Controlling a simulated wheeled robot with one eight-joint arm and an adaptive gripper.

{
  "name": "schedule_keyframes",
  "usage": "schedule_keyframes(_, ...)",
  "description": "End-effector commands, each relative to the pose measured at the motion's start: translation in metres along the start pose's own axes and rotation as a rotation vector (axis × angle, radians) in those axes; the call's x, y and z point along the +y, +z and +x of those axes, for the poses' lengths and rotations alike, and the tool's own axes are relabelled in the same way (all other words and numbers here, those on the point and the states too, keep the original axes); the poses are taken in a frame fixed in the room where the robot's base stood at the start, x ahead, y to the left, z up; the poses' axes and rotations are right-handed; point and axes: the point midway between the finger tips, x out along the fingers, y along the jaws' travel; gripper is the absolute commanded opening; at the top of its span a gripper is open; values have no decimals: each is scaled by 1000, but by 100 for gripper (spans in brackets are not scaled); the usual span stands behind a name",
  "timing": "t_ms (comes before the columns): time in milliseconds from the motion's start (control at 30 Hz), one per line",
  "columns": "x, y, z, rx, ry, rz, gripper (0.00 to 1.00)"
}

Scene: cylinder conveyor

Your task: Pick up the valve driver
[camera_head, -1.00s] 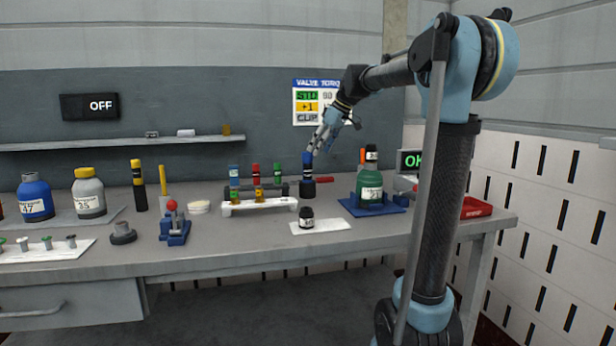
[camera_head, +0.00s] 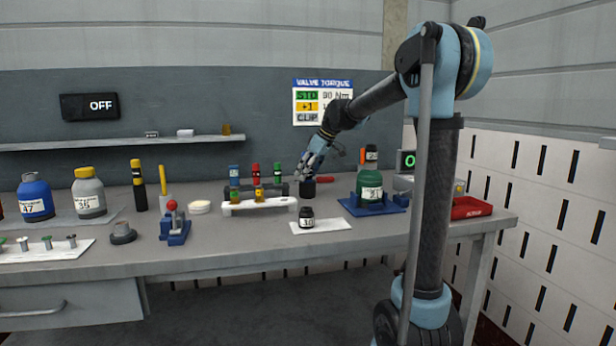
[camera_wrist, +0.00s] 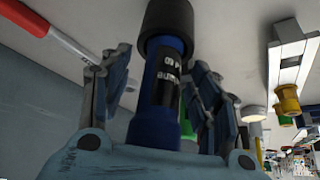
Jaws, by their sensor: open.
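The blue valve driver (camera_wrist: 158,90) stands in a black holder (camera_head: 307,188) on the bench. In the wrist view it runs between my fingers, with a black label band whose lettering I cannot fully read and the black holder at the top. My gripper (camera_wrist: 162,85) is open, with one finger on each side of the driver. I cannot tell whether either finger touches it. In the head view my gripper (camera_head: 308,165) has come down over the driver and hides most of its blue body.
A rack with coloured cylinders (camera_head: 258,203) stands close left. A dark jar (camera_head: 306,217) on a white mat is in front. A green bottle (camera_head: 370,187) sits on a blue stand to the right. A red-handled tool (camera_wrist: 25,18) lies behind.

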Motion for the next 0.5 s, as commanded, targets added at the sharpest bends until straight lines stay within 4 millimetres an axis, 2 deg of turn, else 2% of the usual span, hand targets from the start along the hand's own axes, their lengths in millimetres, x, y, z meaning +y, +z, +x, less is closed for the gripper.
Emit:
schedule_keyframes(233, 0, 0, 1, 0, 1, 1, 56)
schedule_keyframes(400, 2, 1, 1, 0, 1, 2, 18)
schedule_keyframes(500, 2, 2, 0, 0, 2, 2, 0)
